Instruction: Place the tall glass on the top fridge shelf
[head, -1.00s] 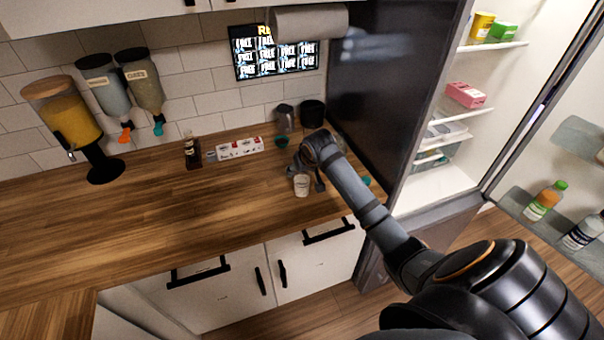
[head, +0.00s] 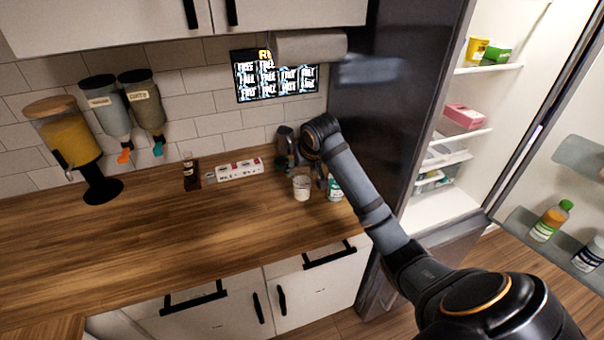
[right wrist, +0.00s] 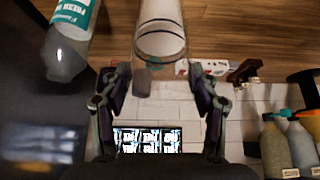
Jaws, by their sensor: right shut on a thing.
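The tall glass (right wrist: 160,40) is a pale, see-through cylinder with dark rim lines. In the right wrist view it sits between the two fingertips of my right gripper (right wrist: 160,70), which is shut on it. In the head view the glass (head: 301,187) shows below my right gripper (head: 312,172), over the counter near its right end. How far it is off the wood is hard to tell. The fridge stands open at right, and its top shelf (head: 490,69) holds a yellow tub and a green box. My left gripper is out of view.
A teal-labelled bottle (head: 335,188) stands close right of the glass; it also shows in the right wrist view (right wrist: 70,40). A dark panel (head: 385,90) separates counter and fridge. A pink box (head: 465,116) is on a lower shelf. The left counter is mostly clear.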

